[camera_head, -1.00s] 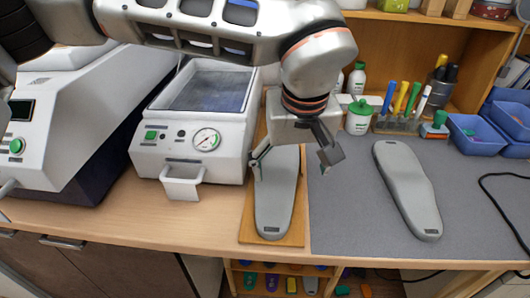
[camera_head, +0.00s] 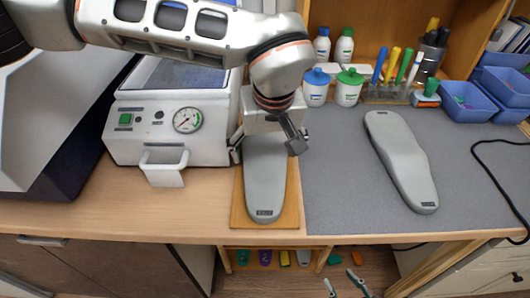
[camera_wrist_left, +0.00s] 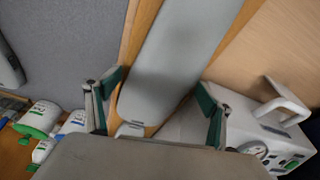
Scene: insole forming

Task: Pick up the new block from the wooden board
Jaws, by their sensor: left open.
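The grey foot-shaped block (camera_head: 266,185) lies on the wooden board (camera_head: 238,205) at the bench front, its label end toward me. My left gripper (camera_head: 266,150) is over the block's far part, open, with one finger on each side. In the left wrist view the block (camera_wrist_left: 180,60) runs between the two open green-padded fingers (camera_wrist_left: 160,92), with gaps beside it. The gripper hides the block's far end in the head view. My right gripper (camera_head: 344,284) shows only its fingertips at the bottom edge, apart and empty, below the bench front.
A second grey block (camera_head: 402,160) lies on the grey mat (camera_head: 345,190) to the right. A white machine with a gauge (camera_head: 187,120) and a front handle (camera_head: 164,167) stands close left of the board. Bottles (camera_head: 348,87), pens and blue bins (camera_head: 468,101) stand behind.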

